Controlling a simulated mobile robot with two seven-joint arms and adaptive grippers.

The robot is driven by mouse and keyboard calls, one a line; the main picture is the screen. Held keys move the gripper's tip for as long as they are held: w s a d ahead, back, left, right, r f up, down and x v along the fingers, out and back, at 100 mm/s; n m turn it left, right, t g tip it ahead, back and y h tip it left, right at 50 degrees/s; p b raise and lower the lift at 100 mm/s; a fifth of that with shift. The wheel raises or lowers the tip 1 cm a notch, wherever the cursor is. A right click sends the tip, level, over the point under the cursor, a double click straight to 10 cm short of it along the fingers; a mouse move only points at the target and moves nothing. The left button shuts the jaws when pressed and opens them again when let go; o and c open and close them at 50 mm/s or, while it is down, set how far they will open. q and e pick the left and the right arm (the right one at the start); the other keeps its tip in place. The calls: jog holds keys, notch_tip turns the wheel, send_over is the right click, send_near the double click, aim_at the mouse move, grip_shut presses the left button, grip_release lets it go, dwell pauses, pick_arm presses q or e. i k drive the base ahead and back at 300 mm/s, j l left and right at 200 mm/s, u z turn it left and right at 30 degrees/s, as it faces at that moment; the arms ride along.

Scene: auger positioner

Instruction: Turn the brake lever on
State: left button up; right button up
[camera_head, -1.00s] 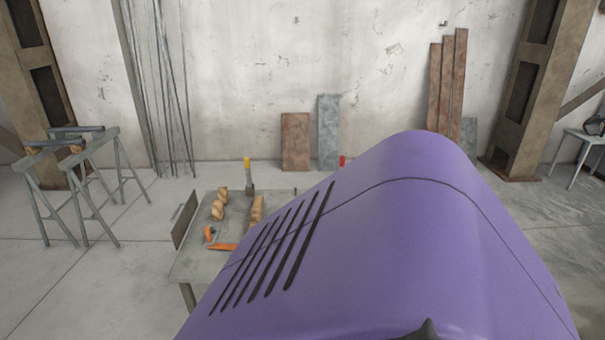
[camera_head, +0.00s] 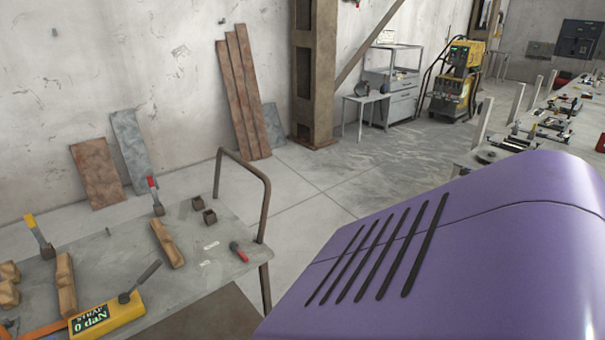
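No part that I can surely name as the brake lever shows. Lever-like parts at the worktable (camera_head: 205,265) are a red-tipped upright one (camera_head: 154,196), a yellow-tipped upright one (camera_head: 38,236) and a dark tilted lever (camera_head: 143,281) by a yellow box (camera_head: 108,318) whose display reads "0 daN". I cannot tell whether any is a brake lever. Neither of my grippers is in view, so their state is hidden. A large purple slotted surface (camera_head: 470,270) fills the lower right and hides what is behind it.
Wooden blocks (camera_head: 65,284) and a small red-ended tool (camera_head: 238,251) lie on the worktable. A bent brown rail (camera_head: 266,205) stands at its right end. Open floor (camera_head: 340,180) lies beyond. A long bench (camera_head: 545,130) with tools and a yellow machine (camera_head: 456,80) stand at right.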

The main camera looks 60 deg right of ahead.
aim_at(233, 246)
jog(key=z, duration=1.55)
